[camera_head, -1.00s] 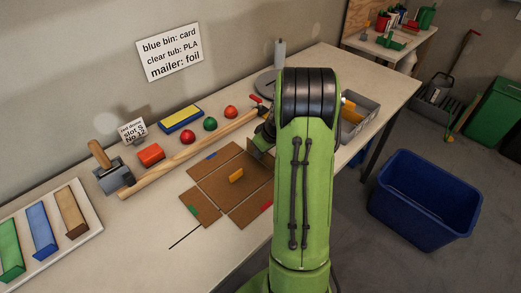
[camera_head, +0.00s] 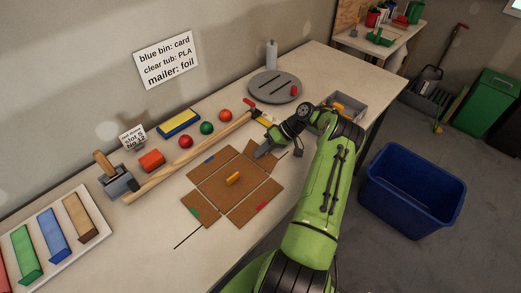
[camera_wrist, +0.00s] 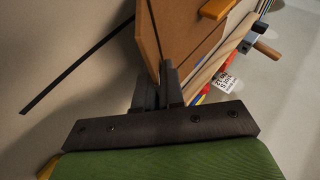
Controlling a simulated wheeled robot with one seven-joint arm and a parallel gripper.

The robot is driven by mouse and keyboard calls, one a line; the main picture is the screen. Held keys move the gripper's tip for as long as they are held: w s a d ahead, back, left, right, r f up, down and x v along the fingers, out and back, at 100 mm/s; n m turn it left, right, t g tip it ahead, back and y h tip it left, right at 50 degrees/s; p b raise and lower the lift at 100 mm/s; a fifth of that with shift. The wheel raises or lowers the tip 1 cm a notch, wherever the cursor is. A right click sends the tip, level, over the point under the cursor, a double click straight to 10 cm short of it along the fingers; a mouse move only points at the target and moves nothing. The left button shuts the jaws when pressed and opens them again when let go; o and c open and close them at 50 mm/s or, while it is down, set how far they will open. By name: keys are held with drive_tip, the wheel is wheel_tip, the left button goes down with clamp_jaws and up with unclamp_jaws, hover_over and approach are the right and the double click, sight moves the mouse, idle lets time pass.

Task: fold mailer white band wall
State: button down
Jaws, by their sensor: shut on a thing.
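The flat brown mailer (camera_head: 216,188) lies open on the bench with wall flaps around its middle and an orange block (camera_head: 233,179) on it. Blue, green and red marks show on three flaps. My gripper (camera_head: 263,151) is at the upper-right flap (camera_head: 256,160) and partly covers it; no white band shows. In the wrist view my gripper (camera_wrist: 170,88) has its dark fingers closed on the edge of a brown cardboard wall (camera_wrist: 150,35). The orange block (camera_wrist: 216,8) shows at that view's top edge.
A long wooden-handled tool (camera_head: 190,155) lies behind the mailer, with coloured balls and blocks beyond. A grey turntable (camera_head: 268,88) and grey tray (camera_head: 358,102) stand farther right. A blue bin (camera_head: 412,190) is on the floor.

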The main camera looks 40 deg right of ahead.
drive_tip(key=shift+d+f+y, duration=0.1)
drive_tip(key=shift+f+y, duration=0.05)
drive_tip(key=shift+y, duration=0.35)
drive_tip(key=c, duration=1.3)
unclamp_jaws()
